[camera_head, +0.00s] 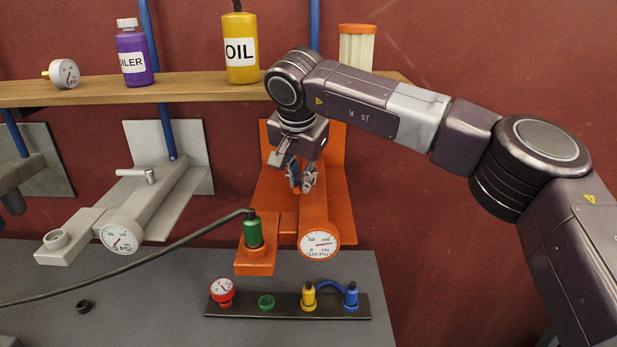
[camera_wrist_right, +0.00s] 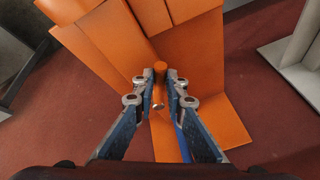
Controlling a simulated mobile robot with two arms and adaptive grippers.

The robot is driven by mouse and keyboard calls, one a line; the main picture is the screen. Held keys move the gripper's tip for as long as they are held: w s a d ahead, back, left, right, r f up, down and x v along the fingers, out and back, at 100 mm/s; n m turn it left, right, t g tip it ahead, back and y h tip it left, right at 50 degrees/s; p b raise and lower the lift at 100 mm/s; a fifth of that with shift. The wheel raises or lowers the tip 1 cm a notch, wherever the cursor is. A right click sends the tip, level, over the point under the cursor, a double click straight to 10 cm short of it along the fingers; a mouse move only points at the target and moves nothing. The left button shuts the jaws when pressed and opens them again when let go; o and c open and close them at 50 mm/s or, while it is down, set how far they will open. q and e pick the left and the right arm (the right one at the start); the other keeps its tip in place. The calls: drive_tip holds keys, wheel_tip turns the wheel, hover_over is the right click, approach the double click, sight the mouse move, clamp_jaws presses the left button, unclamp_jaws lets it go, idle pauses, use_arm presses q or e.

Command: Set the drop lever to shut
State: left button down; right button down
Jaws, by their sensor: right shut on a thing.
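My right gripper (camera_head: 302,188) reaches down over the orange chassis unit (camera_head: 336,199), and its blue fingers cover the lever area in the head view. In the right wrist view, the gripper (camera_wrist_right: 159,93) has a finger on each side of a short orange lever (camera_wrist_right: 160,74) with a metallic end, and is shut on it. The orange unit has a round gauge (camera_head: 320,244) on its front and a green plug (camera_head: 253,231) with a dark hose on its front left. The lever's exact setting cannot be told. My left gripper is in neither view.
A grey unit (camera_head: 185,182) with its own light lever (camera_head: 140,174) stands to the left. A wooden shelf (camera_head: 190,88) above holds bottles and a gauge. A dark strip (camera_head: 240,306) with coloured fittings lies in front. A black ring (camera_head: 84,306) lies on the grey table.

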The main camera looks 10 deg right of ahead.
drive_tip(key=shift+w+a+m, duration=0.2)
drive_tip(key=shift+a+m, duration=0.1)
drive_tip(key=shift+m, duration=0.2)
drive_tip(key=shift+h, duration=0.3)
drive_tip(key=c, duration=2)
unclamp_jaws()
drive_tip(key=shift+o, duration=0.2)
drive_tip(key=shift+r, duration=0.1)
drive_tip(key=v, duration=1.2)
drive_tip(key=shift+c, duration=0.3)
